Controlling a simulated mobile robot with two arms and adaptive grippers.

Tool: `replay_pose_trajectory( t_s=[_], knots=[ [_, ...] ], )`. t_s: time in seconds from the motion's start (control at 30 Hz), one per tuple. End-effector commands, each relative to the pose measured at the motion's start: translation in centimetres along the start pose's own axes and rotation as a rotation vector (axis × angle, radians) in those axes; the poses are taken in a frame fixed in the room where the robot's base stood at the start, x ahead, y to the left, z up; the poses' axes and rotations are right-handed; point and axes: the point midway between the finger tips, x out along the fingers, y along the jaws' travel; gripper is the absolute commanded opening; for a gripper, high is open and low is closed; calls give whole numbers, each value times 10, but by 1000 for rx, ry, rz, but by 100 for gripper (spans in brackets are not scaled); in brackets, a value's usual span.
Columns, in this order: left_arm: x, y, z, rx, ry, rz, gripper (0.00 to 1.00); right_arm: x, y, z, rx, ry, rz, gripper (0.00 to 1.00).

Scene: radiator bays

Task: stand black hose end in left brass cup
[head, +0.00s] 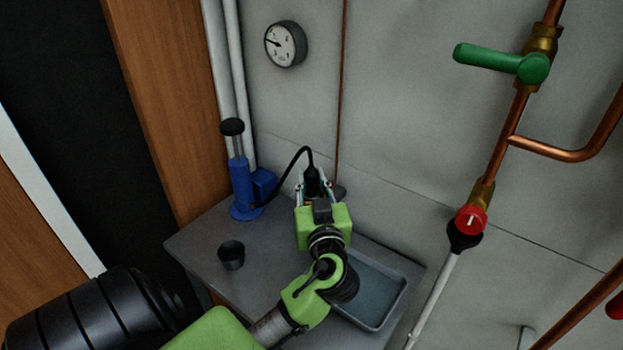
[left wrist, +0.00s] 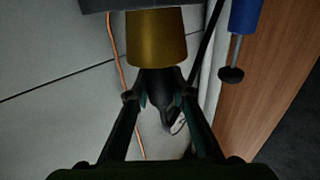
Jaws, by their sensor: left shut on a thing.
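My left gripper (head: 313,190) is shut on the black hose end (head: 312,179) above the back of the grey bench. The hose end also shows between the fingertips in the left wrist view (left wrist: 157,88), which is upside down. There a brass round piece (left wrist: 155,38), looking like a cup, is directly beneath the hose end in the room. Their edges meet in the picture; I cannot tell whether the end is inside it. In the head view the brass piece is hidden behind my gripper. My right gripper is out of view.
A blue pump (head: 241,190) with a black knob stands left, the hose arching from it. A dark cup (head: 231,255) is on the bench (head: 205,237). A shallow tray (head: 401,296) lies right. A thin copper pipe (head: 343,90) runs up the wall behind.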

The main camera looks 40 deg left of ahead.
Motion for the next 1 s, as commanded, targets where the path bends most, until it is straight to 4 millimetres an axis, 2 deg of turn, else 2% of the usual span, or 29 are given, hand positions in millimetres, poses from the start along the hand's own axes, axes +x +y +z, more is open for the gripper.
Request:
replay_pose_trajectory(
  t_s=[0.3,0.33,0.37,0.7,0.87,1.0],
  knots=[
    [0,0,7,-2,0,0,0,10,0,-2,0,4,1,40],
    [0,0,6,-1,0,0,29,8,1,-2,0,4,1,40],
    [0,0,6,-1,0,0,37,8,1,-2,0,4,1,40],
    [0,0,5,-1,0,0,38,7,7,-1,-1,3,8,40],
    [0,0,-5,1,1,1,38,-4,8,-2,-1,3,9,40],
    [-28,1,5,-6,-5,2,38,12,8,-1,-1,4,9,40]
  ],
)
